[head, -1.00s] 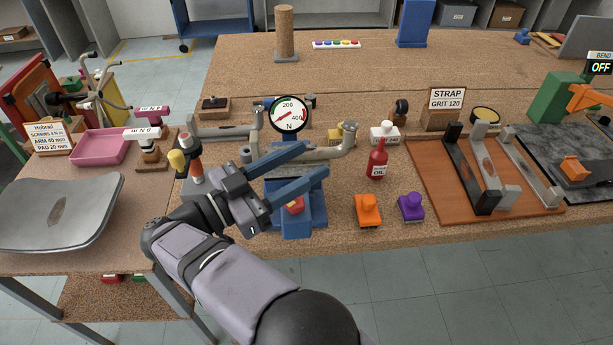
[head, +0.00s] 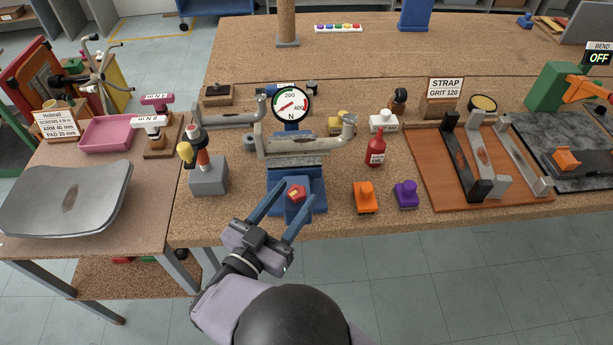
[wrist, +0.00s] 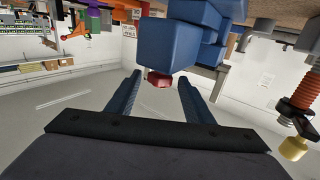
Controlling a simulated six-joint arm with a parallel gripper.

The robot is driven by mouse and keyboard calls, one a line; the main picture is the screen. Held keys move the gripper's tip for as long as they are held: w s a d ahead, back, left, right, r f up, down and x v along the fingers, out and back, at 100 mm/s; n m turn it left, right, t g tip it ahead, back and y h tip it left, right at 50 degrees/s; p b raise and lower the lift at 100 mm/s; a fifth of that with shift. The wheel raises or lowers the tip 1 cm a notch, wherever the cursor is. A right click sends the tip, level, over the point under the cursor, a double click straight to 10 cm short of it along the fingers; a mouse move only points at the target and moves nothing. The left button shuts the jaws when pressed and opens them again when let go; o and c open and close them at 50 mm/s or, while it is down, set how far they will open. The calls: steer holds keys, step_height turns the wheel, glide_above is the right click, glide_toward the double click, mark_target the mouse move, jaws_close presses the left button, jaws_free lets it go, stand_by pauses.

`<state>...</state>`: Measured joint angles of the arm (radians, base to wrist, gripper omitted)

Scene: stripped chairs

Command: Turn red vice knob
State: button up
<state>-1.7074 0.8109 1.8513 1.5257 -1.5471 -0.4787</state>
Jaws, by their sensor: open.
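The red knob (head: 297,194) sits on the front of the blue vice (head: 310,180) at the bench's front edge. A metal part (head: 305,143) with a bent end lies across the top of the vice. My gripper (head: 282,205) is open, its two blue fingers reaching toward the vice on either side of the knob in the head view. In the wrist view the knob (wrist: 159,79) shows ahead, between the fingers and near their tips (wrist: 160,82), against the blue vice body (wrist: 205,35). I cannot tell whether any finger touches it.
A round gauge (head: 291,104) marked N stands behind the vice. A grey block with a red and yellow tool (head: 207,175) stands left. A red oil bottle (head: 375,149), an orange block (head: 365,196) and a purple block (head: 405,194) stand right. Open floor lies before the bench.

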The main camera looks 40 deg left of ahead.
mark_target(301, 186)
steer(key=shift+w+a+p, duration=0.2)
steer(key=shift+w+p, duration=0.1)
steer(key=shift+w, duration=0.7)
steer(key=shift+w+a+p, duration=0.2)
steer(key=shift+w+p, duration=0.15)
steer(key=shift+w, duration=0.7)
steer(key=shift+w+a+p, duration=0.2)
steer(key=shift+w+p, duration=0.1)
steer(key=shift+w, duration=0.7)
steer(key=c, duration=1)
steer(key=shift+c, duration=0.2)
